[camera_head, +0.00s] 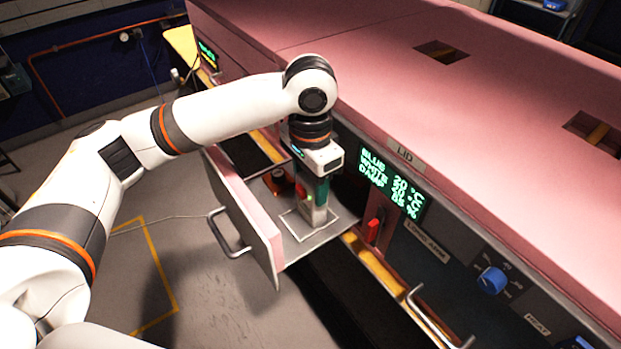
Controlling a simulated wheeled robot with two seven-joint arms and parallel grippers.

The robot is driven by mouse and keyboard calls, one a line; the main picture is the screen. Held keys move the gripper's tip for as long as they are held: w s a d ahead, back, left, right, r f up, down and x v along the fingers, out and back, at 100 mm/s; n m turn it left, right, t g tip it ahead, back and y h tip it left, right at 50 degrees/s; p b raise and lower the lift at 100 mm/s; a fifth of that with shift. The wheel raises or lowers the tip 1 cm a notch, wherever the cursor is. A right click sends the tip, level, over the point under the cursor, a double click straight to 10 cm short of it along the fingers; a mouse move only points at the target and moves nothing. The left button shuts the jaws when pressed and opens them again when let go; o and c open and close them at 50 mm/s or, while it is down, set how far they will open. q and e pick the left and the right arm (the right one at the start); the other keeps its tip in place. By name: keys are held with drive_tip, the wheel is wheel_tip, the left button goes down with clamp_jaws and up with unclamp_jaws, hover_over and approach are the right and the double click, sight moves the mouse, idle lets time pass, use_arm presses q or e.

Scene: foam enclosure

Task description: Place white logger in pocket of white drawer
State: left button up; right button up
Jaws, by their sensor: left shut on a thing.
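The pulled-out drawer (342,229) has a pale front panel with a metal handle (222,235). A white square outline (291,222), which looks like the pocket's edge, is on its floor. My left gripper (316,192) points down over the drawer, shut on the small white logger (318,214), which shows a green light. The logger is roughly upright at the outline. I cannot tell whether its bottom touches the drawer floor. The fingers hide part of it. My right gripper is not in view.
A dark and orange object (278,182) sits deeper in the drawer, left of the gripper. The pink enclosure lid (400,85) rises behind. A green-lettered display (393,185), a red switch (374,228) and a blue knob (491,280) are to the right.

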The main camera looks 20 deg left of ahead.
use_arm(q)
drive_tip(key=o, duration=1)
wheel_tip(320, 180, up, 12)
drive_tip(key=shift+r, duration=0.1)
